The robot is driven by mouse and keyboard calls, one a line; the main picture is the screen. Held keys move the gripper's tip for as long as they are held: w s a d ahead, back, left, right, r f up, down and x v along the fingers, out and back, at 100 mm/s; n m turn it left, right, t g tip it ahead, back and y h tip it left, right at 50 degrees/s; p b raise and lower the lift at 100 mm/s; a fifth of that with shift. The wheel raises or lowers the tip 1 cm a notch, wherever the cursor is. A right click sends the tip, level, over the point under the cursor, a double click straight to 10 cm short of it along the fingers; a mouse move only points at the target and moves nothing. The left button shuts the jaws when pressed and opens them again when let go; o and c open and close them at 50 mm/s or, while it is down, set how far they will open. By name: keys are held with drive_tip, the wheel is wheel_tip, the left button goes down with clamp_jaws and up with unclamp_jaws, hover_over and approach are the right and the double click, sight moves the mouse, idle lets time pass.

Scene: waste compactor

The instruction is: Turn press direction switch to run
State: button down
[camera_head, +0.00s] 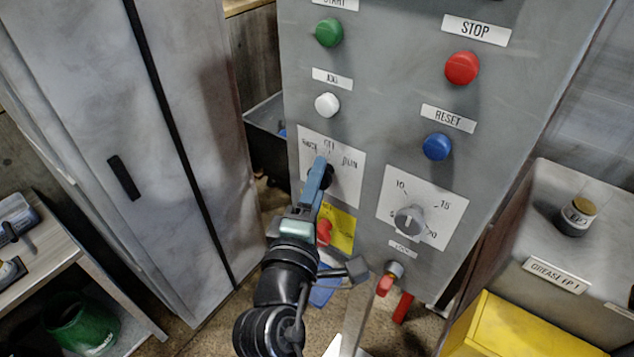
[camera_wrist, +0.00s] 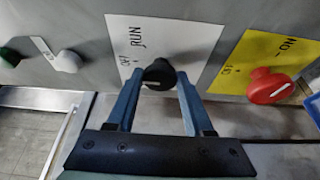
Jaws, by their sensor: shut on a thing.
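The press direction switch is a black round knob (camera_wrist: 158,70) on a white label (camera_wrist: 205,47) fixed to the grey panel. In the wrist view the label reads RUN and OFF. In the head view OFF is at the top and RUN at the right, with a third word at the left. My gripper (camera_wrist: 160,78) has one blue finger on each side of the knob and is shut on it. In the head view my gripper (camera_head: 321,172) covers most of the knob. I cannot tell for sure which position its pointer marks.
A red knob (camera_wrist: 270,85) on a yellow label sits close beside the switch. White (camera_head: 327,104), blue (camera_head: 437,146), green (camera_head: 329,32) and red (camera_head: 462,68) buttons are above.

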drive_tip(key=shift+f+b, duration=0.15)
drive_tip(key=shift+b, duration=0.15)
drive_tip(key=m+h+b, duration=0.1)
drive_tip(key=m+b, duration=0.2)
drive_tip(key=b, duration=0.4)
drive_tip(key=m+t+h+b, duration=0.1)
drive_tip(key=m+b, duration=0.3)
drive_tip(key=b, duration=0.3)
drive_tip(key=m+t+h+b, duration=0.1)
drive_tip(key=m+b, duration=0.2)
drive_tip(key=b, duration=0.4)
drive_tip(key=shift+w+a+f+m+h, duration=0.1)
drive_tip(key=shift+f+m+h, duration=0.2)
drive_tip(key=shift+m, duration=0.1)
drive_tip(key=shift+r, duration=0.15)
drive_tip(key=shift+c, duration=1.5)
unclamp_jaws()
drive_tip(key=b+v, duration=0.3)
drive_tip(key=v, duration=1)
